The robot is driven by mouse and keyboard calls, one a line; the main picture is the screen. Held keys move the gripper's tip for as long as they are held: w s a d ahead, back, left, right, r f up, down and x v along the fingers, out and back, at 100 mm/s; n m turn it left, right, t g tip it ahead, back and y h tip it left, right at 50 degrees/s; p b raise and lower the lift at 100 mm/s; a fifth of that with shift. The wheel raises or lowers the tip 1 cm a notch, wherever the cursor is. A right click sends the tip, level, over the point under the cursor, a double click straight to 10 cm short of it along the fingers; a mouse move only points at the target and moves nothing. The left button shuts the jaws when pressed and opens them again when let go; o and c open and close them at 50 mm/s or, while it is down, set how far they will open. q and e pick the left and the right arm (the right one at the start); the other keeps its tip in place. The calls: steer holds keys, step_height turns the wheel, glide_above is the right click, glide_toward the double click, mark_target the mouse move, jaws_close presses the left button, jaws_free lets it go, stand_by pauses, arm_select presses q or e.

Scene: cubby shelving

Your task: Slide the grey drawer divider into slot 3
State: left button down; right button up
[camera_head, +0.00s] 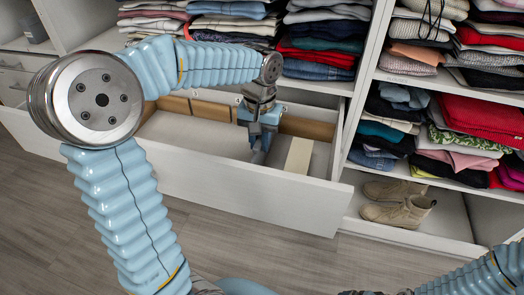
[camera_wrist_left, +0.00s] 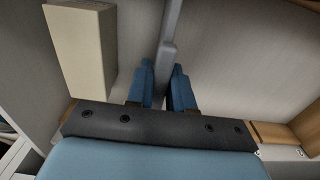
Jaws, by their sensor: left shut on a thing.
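My left gripper (camera_head: 262,143) reaches down into the open white drawer (camera_head: 250,192). In the left wrist view its blue fingers (camera_wrist_left: 167,88) are shut on the narrow grey divider (camera_wrist_left: 169,45), which runs up out of that picture. In the head view the divider (camera_head: 260,156) shows only as a small grey piece below the fingers; the rest is hidden or too small to tell. Brown slotted strips (camera_head: 213,110) line the drawer's back, with light gaps between them. I cannot tell which slot is number 3 or whether the divider touches one. My right gripper is not in view.
A cream block (camera_head: 299,156) lies in the drawer, right of my left gripper; it also shows in the left wrist view (camera_wrist_left: 82,50). Folded clothes (camera_head: 323,47) fill the shelves above. Beige boots (camera_head: 398,211) stand in the lower right cubby. The drawer's left part is bare.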

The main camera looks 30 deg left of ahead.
arm_select(q)
steer(key=shift+r+p, duration=2.25)
steer(key=shift+r, duration=0.55)
steer(key=shift+r+p, duration=0.35)
steer(key=shift+r, duration=0.85)
steer(key=shift+a, duration=0.1)
